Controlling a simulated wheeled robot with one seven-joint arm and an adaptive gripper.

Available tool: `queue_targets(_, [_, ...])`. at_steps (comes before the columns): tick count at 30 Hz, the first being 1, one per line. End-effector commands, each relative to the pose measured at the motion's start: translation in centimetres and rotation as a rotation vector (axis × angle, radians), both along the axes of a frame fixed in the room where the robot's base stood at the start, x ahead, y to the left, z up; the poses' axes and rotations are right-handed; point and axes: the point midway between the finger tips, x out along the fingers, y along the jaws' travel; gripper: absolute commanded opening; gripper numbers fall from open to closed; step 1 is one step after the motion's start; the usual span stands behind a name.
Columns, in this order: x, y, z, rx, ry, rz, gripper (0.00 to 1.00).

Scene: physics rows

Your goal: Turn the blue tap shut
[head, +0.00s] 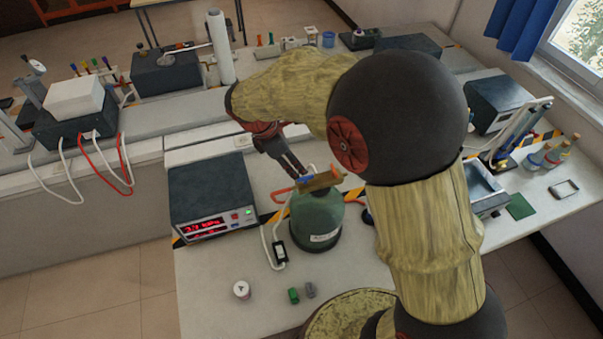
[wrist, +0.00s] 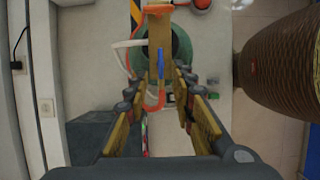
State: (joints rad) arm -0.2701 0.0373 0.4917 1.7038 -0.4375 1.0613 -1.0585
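The blue tap (head: 307,180) is a small handle on a brass-coloured block (head: 324,181) on top of a dark green round vessel (head: 314,222). In the wrist view the blue tap (wrist: 161,64) shows as a thin upright strip against the brass block (wrist: 159,40), with the green vessel (wrist: 183,50) behind. My gripper (head: 297,172) reaches down from the upper left, close to the tap. In the wrist view my gripper (wrist: 162,78) has its fingers apart on either side of the tap's line. I see no clear contact.
A dark meter box (head: 212,195) with a red display stands left of the vessel. Orange tubing (head: 283,192) and a white cable (head: 268,240) run beside the vessel. A white round pot (head: 241,290) and small green and grey pieces lie in front.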

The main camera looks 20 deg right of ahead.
Motion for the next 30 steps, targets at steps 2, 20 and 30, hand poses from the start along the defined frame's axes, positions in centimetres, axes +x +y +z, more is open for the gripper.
queue_targets(2, [-0.2, -0.6, -1.3, -0.001, 0.005, -0.002, 0.25])
queue_targets(20, [-0.1, -2.2, -5.4, 0.002, 0.000, -0.003, 0.25])
queue_targets(30, [-0.1, -2.2, -5.4, 0.001, 0.000, -0.003, 0.10])
